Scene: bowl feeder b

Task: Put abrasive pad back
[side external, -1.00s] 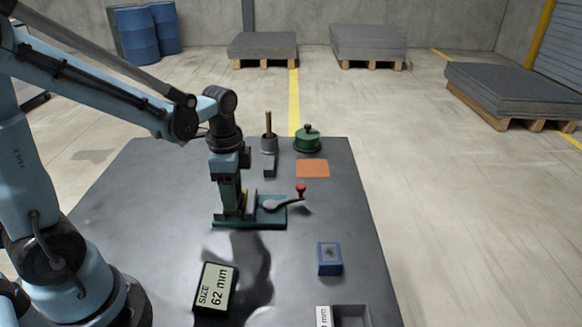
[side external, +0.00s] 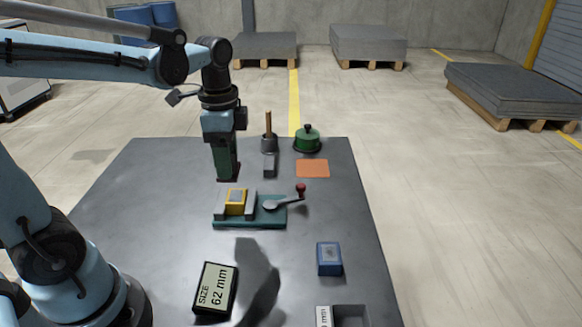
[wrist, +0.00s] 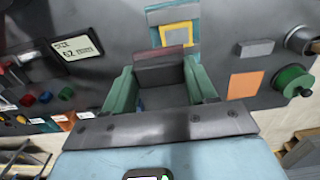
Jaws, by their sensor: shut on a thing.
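My gripper (wrist: 162,84) has green fingers and is shut on a dark block-shaped pad (wrist: 160,72) with a reddish-brown edge, which appears to be the abrasive pad. In the side view my gripper (side external: 228,178) hangs above the table behind the green fixture, and the pad is not clearly visible there. A flat orange square (side external: 313,168) lies bare to the right of the gripper; it also shows in the wrist view (wrist: 245,84).
A lever with a red knob (side external: 300,188) sticks out from the fixture. A grey block (side external: 270,165), a pot with a wooden handle (side external: 269,142) and a green lidded pot (side external: 307,142) stand at the back. A blue box (side external: 329,258) and size display (side external: 215,289) are nearer. The table's left is clear.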

